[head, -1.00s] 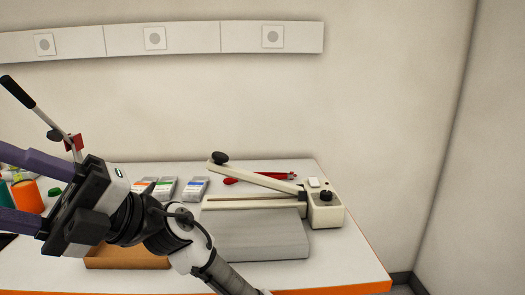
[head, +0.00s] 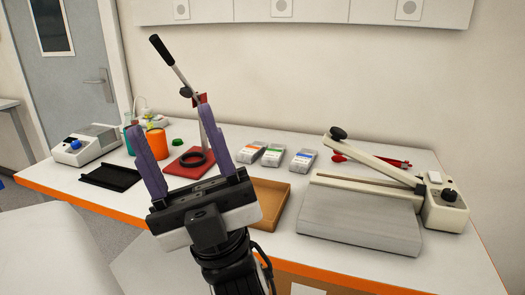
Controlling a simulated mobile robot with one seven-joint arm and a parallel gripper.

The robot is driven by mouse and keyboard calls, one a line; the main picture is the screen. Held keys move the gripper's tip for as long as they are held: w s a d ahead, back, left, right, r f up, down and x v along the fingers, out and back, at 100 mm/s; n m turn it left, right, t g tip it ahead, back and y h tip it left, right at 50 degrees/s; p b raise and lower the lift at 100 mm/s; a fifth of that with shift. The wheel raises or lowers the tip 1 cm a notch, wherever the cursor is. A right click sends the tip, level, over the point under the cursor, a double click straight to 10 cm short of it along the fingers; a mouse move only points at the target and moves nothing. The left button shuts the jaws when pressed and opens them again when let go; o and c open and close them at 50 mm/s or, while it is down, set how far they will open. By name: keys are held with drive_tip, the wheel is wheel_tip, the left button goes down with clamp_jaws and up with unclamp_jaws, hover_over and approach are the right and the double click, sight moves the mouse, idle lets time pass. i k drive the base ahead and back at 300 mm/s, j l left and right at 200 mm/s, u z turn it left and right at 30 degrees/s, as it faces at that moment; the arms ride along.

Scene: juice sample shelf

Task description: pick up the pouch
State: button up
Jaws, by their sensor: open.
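Three flat grey packets, which look like pouches, lie on the white table behind the brown tray: one with an orange stripe (head: 251,152), one with a green stripe (head: 273,155) and one with a blue stripe (head: 302,160). I cannot tell which one the task means. My gripper (head: 171,118) has two purple fingers spread wide apart and pointing up in the picture, with nothing between them that it holds. It is in front and to the left of the packets, apart from them. It hides part of the table and of the red press.
A brown tray (head: 272,208) is right of my gripper. A bar sealer (head: 362,222) and a red-handled tool (head: 372,158) are at right. A red press (head: 183,167), orange container (head: 157,145), green cap (head: 178,142), black tray (head: 108,177) and white device (head: 88,147) are at left.

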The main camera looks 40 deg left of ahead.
sight(272, 158)
drive_tip(key=u, duration=1.15)
